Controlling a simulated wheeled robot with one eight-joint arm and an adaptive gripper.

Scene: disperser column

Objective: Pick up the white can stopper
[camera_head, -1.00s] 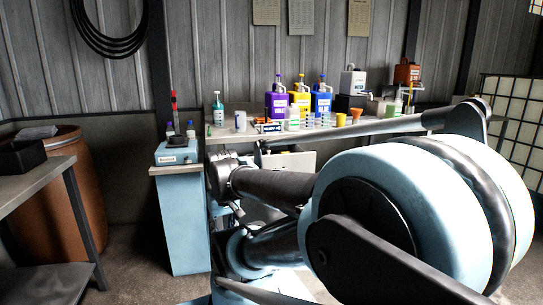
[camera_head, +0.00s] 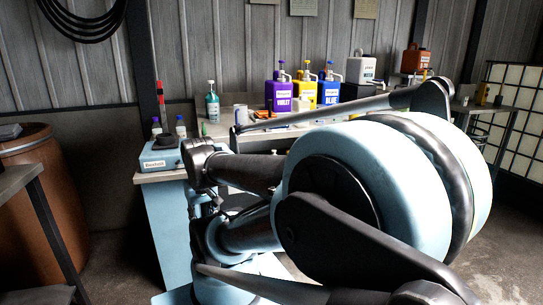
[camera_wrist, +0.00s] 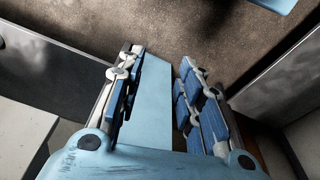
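A white can (camera_head: 357,69) stands at the back of the bench in the head view, right of the blue can. A small dark piece shows at its top. I cannot tell whether this is the stopper, as it is too small. My gripper (camera_wrist: 160,58) shows in the wrist view with its two blue-padded fingers apart and nothing between them. It points down toward the floor, with a light blue surface behind the fingers. In the head view I cannot make out the gripper; my large arm links cover the middle and right.
The bench (camera_head: 218,129) holds a violet can (camera_head: 278,96), a yellow can (camera_head: 304,88), a blue can (camera_head: 328,92) and a red-brown can (camera_head: 414,60). A teal bottle (camera_head: 212,105) stands left. A blue device (camera_head: 160,156) sits nearer. A brown barrel (camera_head: 40,200) stands far left.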

